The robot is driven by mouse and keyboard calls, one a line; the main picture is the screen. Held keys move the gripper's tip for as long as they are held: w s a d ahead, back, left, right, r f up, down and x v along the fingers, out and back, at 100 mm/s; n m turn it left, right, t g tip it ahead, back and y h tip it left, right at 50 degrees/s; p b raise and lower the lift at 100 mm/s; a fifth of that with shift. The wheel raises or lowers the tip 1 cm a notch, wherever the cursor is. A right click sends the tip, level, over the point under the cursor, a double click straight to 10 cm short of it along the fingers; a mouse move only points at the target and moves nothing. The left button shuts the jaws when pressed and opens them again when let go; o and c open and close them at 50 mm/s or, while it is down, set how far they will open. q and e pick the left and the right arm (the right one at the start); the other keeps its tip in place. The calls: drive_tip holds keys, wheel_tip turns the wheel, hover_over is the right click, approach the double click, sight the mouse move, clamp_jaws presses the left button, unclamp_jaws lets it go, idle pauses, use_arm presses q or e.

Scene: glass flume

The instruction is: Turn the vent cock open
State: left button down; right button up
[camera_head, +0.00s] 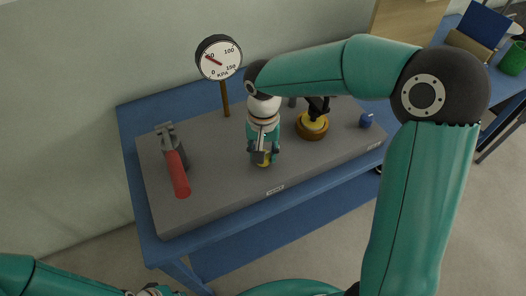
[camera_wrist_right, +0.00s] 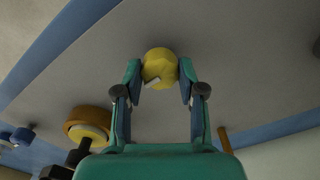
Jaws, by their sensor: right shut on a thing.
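A small yellow faceted knob (camera_wrist_right: 160,68) stands on the grey slab, and I take it to be the vent cock. In the head view its yellow edge (camera_head: 264,163) shows just below my right gripper (camera_head: 262,155), which points down over it. In the right wrist view the fingertips of the right gripper (camera_wrist_right: 161,75) are on both sides of the knob, shut on it. Most of the knob is hidden by the gripper in the head view.
The grey slab (camera_head: 225,190) lies on a blue table (camera_head: 132,135). A red-handled lever (camera_head: 177,174) stands at left, a pressure gauge (camera_head: 219,58) behind. A brass valve with a dark handle (camera_head: 312,126) and a blue knob (camera_head: 366,120) are to the right.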

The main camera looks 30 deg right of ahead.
drive_tip(key=n, duration=0.3)
drive_tip(key=shift+n, duration=0.4)
drive_tip(key=n, duration=0.4)
drive_tip(key=shift+n, duration=0.3)
drive_tip(key=n, duration=0.4)
drive_tip(key=shift+r+n+p, duration=0.1)
drive_tip(key=shift+n+p, duration=0.2)
drive_tip(key=shift+p, duration=0.05)
drive_tip(key=shift+n+p, duration=0.35)
drive_tip(key=shift+n, duration=1.75)
drive_tip(key=shift+w, duration=0.1)
drive_tip(key=o, duration=1.1)
wheel_tip(320, 180, up, 12)
drive_tip(key=shift+f, duration=0.1)
